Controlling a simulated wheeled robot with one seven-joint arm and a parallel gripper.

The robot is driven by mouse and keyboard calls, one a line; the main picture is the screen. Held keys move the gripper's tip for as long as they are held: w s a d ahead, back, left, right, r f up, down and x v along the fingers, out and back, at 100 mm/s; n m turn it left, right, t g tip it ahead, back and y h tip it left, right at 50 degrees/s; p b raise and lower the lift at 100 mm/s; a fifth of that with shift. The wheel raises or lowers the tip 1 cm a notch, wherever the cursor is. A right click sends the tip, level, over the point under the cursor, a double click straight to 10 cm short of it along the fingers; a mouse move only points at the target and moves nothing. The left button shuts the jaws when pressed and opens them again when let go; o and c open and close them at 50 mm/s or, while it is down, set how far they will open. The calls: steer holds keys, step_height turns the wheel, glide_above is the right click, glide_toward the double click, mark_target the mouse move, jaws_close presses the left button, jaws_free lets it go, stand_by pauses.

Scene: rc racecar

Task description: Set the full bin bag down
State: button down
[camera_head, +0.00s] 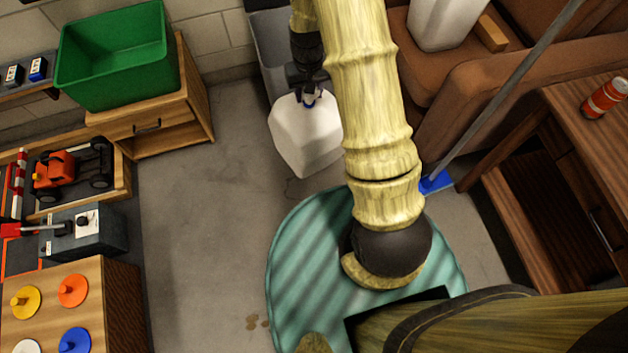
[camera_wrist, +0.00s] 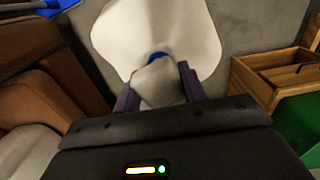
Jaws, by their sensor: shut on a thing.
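The full bin bag (camera_head: 305,135) is white and bulging, with a blue tie at its neck. In the head view it hangs below my gripper (camera_head: 308,92), upright, in front of the grey piece by the back wall. In the wrist view the bag (camera_wrist: 150,35) spreads out beyond the fingers, and its gathered neck is between them. My gripper (camera_wrist: 158,88) is shut on this neck. I cannot tell for certain whether the bag's bottom touches the concrete floor.
A wooden drawer unit (camera_head: 160,120) with a green bin (camera_head: 118,55) stands left. A brown armchair (camera_head: 455,105), a broom with a blue head (camera_head: 436,183) and a wooden side table (camera_head: 560,130) stand right. A striped teal rug (camera_head: 300,250) lies nearer. Bare floor (camera_head: 200,220) is open left of the bag.

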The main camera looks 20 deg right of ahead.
steer(key=s+d+f+m+b, duration=0.1)
steer(key=f+b, duration=0.2)
steer(key=f, duration=0.2)
steer(key=s+d+f+m+b, duration=0.1)
steer(key=s+f+b, duration=0.1)
steer(key=f, duration=0.3)
steer(key=s+d+f+m+b, duration=0.1)
steer(key=s+f+b, duration=0.1)
steer(key=f+b, duration=0.2)
steer(key=shift+s+f+m+b, duration=0.1)
steer(key=shift+f+m+b, duration=0.2)
steer(key=shift+f, duration=0.15)
steer(key=shift+f+b, duration=1.3)
steer(key=shift+f, duration=1.25)
steer(key=shift+f+b, duration=1.35)
steer(key=shift+f, duration=1.25)
steer(key=c, duration=0.8)
jaws_free()
